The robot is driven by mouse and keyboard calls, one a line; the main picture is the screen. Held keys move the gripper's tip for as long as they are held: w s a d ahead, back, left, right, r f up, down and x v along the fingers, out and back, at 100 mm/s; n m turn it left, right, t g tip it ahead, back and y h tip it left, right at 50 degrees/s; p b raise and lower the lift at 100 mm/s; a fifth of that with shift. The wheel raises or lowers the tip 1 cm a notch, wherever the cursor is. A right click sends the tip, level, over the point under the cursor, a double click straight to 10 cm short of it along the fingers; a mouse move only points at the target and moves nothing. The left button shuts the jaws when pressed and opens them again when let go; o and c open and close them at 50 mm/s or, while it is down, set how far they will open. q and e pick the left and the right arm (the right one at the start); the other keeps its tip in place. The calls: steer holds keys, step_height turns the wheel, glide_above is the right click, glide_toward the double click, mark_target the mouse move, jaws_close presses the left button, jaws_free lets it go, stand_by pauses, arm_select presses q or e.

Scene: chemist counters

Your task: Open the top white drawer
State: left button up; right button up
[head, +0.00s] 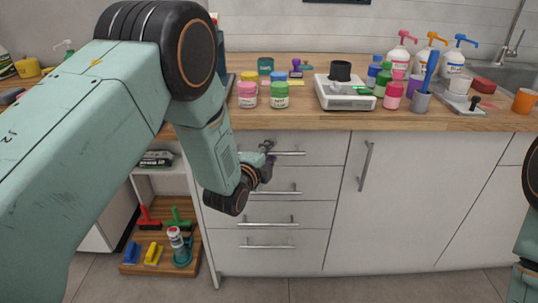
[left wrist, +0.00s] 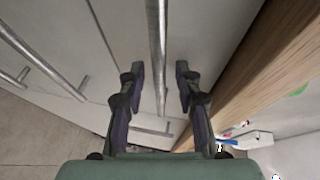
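The top white drawer (head: 318,143) is in the stack under the wooden counter, and its front looks flush with the cabinet. Its silver bar handle (head: 290,153) is partly hidden at its left end by my left gripper (head: 267,158). In the left wrist view the open fingers of this gripper (left wrist: 158,85) stand on either side of the bar handle (left wrist: 156,45). Gaps show between the bar and both fingers; I cannot tell how deep the bar sits between them. My right arm shows only in part at the right edge, with its gripper not visible.
Lower drawers with bar handles (head: 268,246) lie below, and a cabinet door with an upright handle (head: 365,166) is to the right. The wooden counter edge (left wrist: 235,75) runs close to the gripper. Jars, bottles and a scale (head: 345,100) stand on top.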

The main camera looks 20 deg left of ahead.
arm_select(q)
steer(key=shift+a, duration=0.1)
steer(key=shift+c, duration=0.4)
jaws_close()
